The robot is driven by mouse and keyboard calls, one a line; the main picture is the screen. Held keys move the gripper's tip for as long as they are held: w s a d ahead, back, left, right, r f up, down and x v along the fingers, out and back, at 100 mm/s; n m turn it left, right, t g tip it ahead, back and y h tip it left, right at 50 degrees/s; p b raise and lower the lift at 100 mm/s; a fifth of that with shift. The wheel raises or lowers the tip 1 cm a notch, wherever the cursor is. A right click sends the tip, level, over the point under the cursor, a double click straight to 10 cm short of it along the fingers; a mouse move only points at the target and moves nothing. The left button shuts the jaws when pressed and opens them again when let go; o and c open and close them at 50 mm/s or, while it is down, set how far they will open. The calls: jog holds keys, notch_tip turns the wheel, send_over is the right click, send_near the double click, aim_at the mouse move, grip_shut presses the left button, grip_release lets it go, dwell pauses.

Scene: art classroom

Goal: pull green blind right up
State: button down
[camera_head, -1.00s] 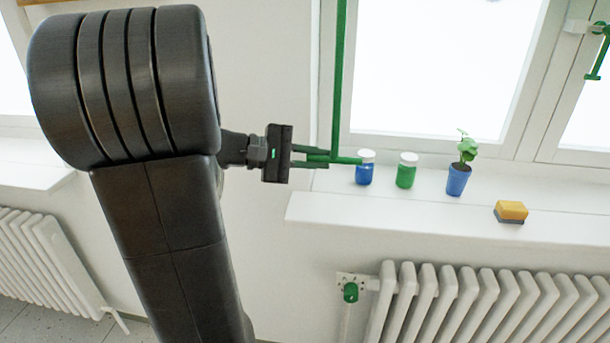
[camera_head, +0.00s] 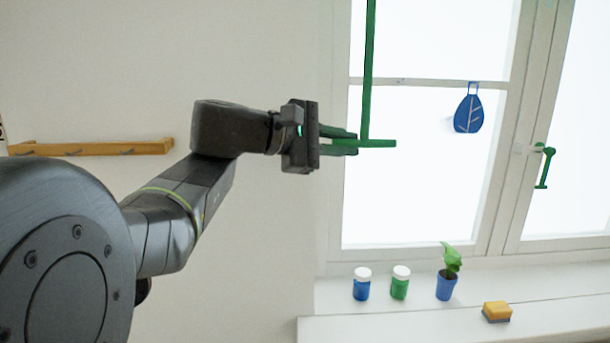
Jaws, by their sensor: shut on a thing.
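A green bar (camera_head: 375,143) hangs level at the lower end of an upright green rod (camera_head: 369,70) in front of the left window pane. The rod runs up out of the frame, and no blind cloth shows in view. My gripper (camera_head: 345,143) has green-looking fingers and is shut on the left part of the green bar. The fingers hide part of the bar's left end.
On the window sill (camera_head: 560,318) stand a blue jar (camera_head: 361,288), a green jar (camera_head: 400,288), a potted plant (camera_head: 446,285) and a yellow sponge (camera_head: 497,311). A blue leaf-shaped ornament (camera_head: 469,112) hangs at the window. A green window handle (camera_head: 545,168) is at right. A wooden rail (camera_head: 95,148) is on the left wall.

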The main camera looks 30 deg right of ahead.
notch_tip(320, 180, up, 9)
jog(key=shift+r, duration=0.15)
jog(key=shift+p, duration=0.3)
jog(key=c, duration=1.4)
grip_release()
jog(key=shift+a, duration=0.1)
jog(key=shift+w+a, duration=0.1)
jog(key=shift+a, duration=0.2)
jog(key=b+v, duration=0.2)
jog(key=v, duration=1.1)
jog(key=shift+b, duration=0.4)
jog(key=shift+s+d, duration=0.15)
jog(key=shift+s, duration=0.05)
